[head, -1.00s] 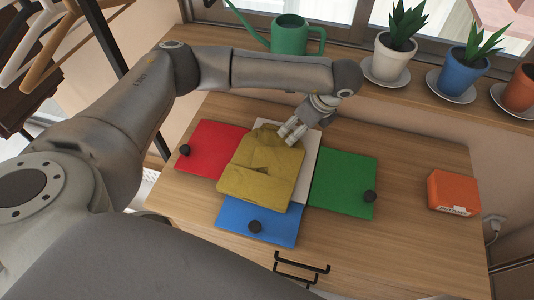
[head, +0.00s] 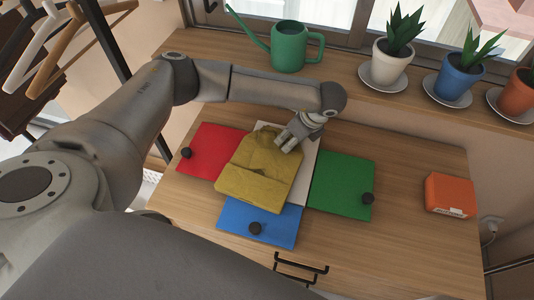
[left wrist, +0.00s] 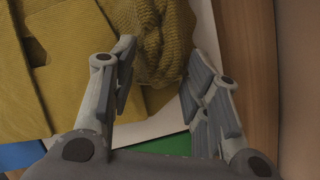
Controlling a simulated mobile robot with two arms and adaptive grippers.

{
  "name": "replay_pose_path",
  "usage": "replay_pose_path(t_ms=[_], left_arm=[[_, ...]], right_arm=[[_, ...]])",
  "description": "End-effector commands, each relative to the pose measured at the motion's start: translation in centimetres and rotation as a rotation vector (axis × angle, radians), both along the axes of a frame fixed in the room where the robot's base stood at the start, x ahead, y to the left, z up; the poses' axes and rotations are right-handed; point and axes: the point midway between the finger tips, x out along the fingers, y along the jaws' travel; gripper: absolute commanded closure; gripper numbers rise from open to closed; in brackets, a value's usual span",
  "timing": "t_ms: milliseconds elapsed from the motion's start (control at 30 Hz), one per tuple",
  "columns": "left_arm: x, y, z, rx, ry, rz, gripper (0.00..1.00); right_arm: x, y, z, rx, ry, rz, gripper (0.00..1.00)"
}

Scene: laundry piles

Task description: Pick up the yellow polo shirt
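The yellow polo shirt (head: 258,178) lies folded on the folding board in the middle of the table. It also fills the upper left of the left wrist view (left wrist: 50,70). My left gripper (head: 289,137) is over the shirt's far right edge. In the left wrist view its fingers (left wrist: 160,85) are spread apart. A bunched part of the shirt shows beyond and between the fingertips. I cannot tell whether the fingers touch it. My right gripper is not in view.
The board has a red (head: 208,145), a blue (head: 262,222), a green (head: 340,185) and a white panel (head: 312,160). An orange box (head: 450,195) stands at the table's right. A green watering can (head: 289,48) and potted plants (head: 460,80) line the sill. The table's right side is mostly clear.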

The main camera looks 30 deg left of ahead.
Motion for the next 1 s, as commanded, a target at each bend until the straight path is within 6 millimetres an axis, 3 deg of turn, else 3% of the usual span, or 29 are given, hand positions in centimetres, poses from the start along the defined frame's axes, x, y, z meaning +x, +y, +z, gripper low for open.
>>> replay_pose_path(t_ms=[267,667,1000], left_arm=[[-0.1,0.0,-0.1,0.001,0.003,-0.001,0.97],[-0.1,0.0,0.0,0.002,0.003,-0.001,0.97],[-0.3,0.2,3.3,0.0,0.001,-0.001,0.97]], right_arm=[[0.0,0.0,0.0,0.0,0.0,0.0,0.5],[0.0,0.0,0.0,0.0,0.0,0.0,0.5],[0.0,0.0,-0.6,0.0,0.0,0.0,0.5]])
